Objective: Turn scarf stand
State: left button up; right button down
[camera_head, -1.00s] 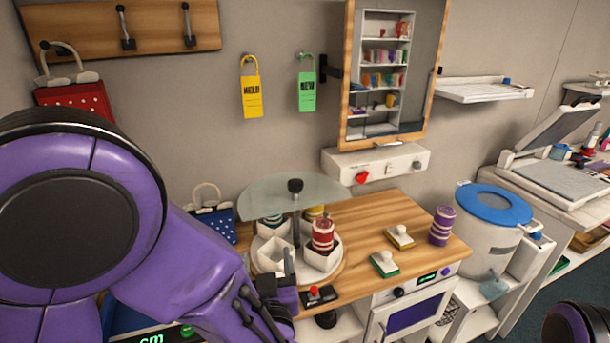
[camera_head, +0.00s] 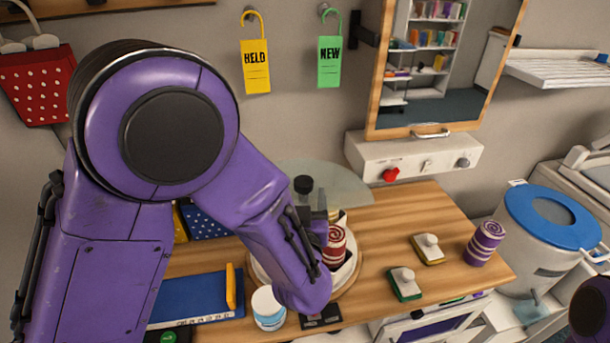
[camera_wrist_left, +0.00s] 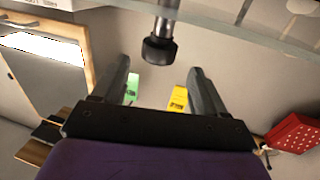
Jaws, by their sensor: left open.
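The scarf stand is a round turntable with a glass disc (camera_head: 345,187) on a post and a black knob (camera_head: 303,185) on top. A red striped rolled scarf (camera_head: 335,246) stands in a white holder on it. My left forearm hides much of the stand and its other holders. My left gripper (camera_wrist_left: 158,66) is open and empty in the left wrist view. The upside-down knob (camera_wrist_left: 160,48) shows just past its fingertips, roughly between them; I cannot tell whether they touch. My right gripper is out of view.
Yellow (camera_head: 255,67) and green (camera_head: 329,62) tags hang behind. A mirror (camera_head: 440,60) is on the wall.

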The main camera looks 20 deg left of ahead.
aim_at(301, 188)
pick_arm(q)
jog(key=x, duration=0.2)
jog(key=p+x, duration=0.1)
jog(key=shift+a+r, duration=0.15)
jog(key=shift+r, duration=0.1)
jog(key=w, duration=0.1)
jog(key=w+f, duration=0.1)
jog(key=w, duration=0.1)
jog(key=shift+w+a+f, duration=0.15)
jog(key=shift+w+a, duration=0.25)
jog(key=shift+s+r, duration=0.3)
jog(key=shift+s, duration=0.4)
jog(key=c, duration=0.5)
jog(key=shift+d, duration=0.1)
grip_shut()
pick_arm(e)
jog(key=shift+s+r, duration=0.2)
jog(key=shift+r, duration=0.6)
